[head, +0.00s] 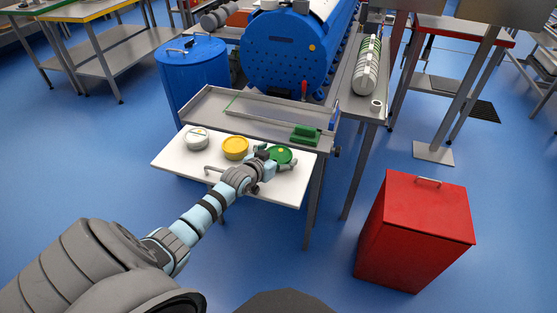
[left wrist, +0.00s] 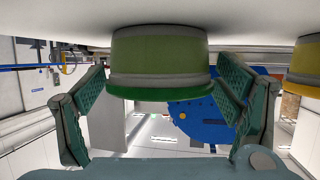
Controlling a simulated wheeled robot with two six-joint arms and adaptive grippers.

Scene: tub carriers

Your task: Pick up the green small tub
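The green small tub (head: 283,154) stands at the right end of a white board, and its round green lid faces up. My left gripper (head: 268,157) is at the tub's near left side, low over the board. In the left wrist view, which is upside down, the tub (left wrist: 160,62) lies between the two spread fingers of my left gripper (left wrist: 161,85). The fingertips are close to its sides, and I see no firm grip. My right gripper is not in view.
A yellow tub (head: 235,148) and a grey-white tub (head: 197,139) stand to the left on the white board (head: 172,160). Behind is a metal tray (head: 215,108) with a green block (head: 305,134). A red cabinet (head: 415,235) stands at right.

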